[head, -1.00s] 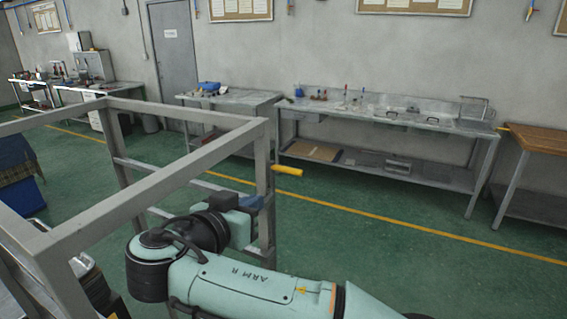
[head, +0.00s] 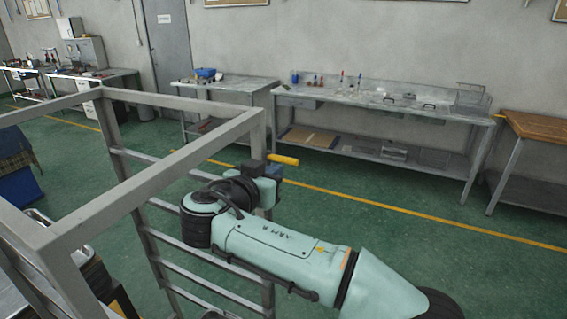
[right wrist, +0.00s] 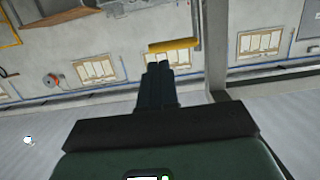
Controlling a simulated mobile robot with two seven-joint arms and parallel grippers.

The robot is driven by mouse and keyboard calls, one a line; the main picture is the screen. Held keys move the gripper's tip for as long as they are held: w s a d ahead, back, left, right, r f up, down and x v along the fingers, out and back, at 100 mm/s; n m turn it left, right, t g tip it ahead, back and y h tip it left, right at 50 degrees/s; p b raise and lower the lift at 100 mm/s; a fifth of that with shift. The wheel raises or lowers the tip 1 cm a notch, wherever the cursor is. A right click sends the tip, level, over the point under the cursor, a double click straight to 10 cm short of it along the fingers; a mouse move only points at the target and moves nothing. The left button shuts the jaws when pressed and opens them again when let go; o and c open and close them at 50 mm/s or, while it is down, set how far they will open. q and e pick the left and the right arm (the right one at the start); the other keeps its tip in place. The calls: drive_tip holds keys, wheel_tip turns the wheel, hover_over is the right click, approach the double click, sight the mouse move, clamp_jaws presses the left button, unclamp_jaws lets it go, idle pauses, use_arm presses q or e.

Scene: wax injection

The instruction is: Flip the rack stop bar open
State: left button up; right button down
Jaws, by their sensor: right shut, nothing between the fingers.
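The yellow stop bar (head: 284,160) sticks out to the right from the near right post of a grey metal rack (head: 186,159). Only its yellow length shows clearly; its mount is hidden behind my gripper and the post. My right gripper (head: 268,170) is at that post, just below and left of the yellow bar. In the right wrist view, the dark fingers (right wrist: 165,70) are together and empty, and the yellow bar (right wrist: 175,46) lies across just beyond their tips. I cannot tell whether they touch it. My left gripper is out of view.
A long grey workbench (head: 385,108) with trays and small tools stands along the wall. A wooden-topped table (head: 540,127) is at the right. Green floor with a yellow line (head: 400,208) lies open between rack and benches.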

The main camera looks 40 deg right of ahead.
sight(289, 162)
drive_tip(key=p+x, duration=0.1)
drive_tip(key=x, duration=0.4)
drive_tip(key=shift+w+d, duration=0.2)
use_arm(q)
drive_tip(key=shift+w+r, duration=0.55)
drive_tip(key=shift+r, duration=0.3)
